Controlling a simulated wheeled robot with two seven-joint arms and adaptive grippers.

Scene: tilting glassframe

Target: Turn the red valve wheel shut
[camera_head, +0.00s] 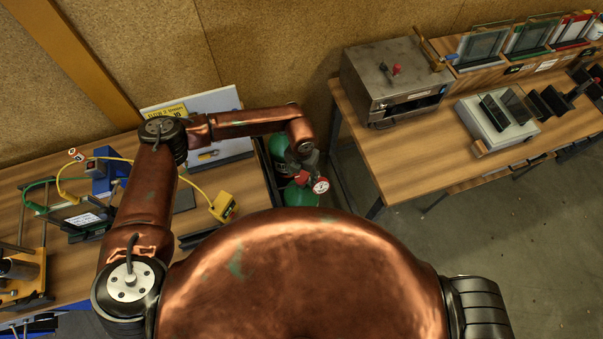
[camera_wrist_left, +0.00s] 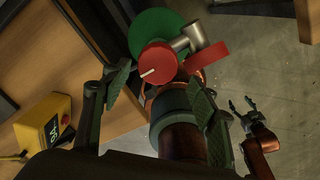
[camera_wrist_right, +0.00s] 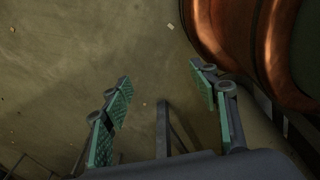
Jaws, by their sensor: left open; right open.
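The red valve wheel (camera_wrist_left: 158,64) sits on top of a green gas cylinder (camera_wrist_left: 155,28), with a pale mark on its face. In the head view a red part (camera_head: 301,177) shows below my left wrist; it is small and partly covered. My left gripper (camera_wrist_left: 161,92) is open, with one finger on each side of the wheel in its wrist view; I cannot tell whether they touch it. A metal stem (camera_wrist_left: 188,40) and a second red part (camera_wrist_left: 208,63) are beside the wheel. My right gripper (camera_wrist_right: 160,77) is open and empty above the floor.
A red-rimmed gauge (camera_head: 320,185) is close to the wheel. The cylinders stand in a gap between the left bench (camera_head: 60,170) and right bench (camera_head: 410,170). A yellow box (camera_head: 223,207) with a cable lies near the left bench's edge. Bare floor (camera_head: 480,235) is at right.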

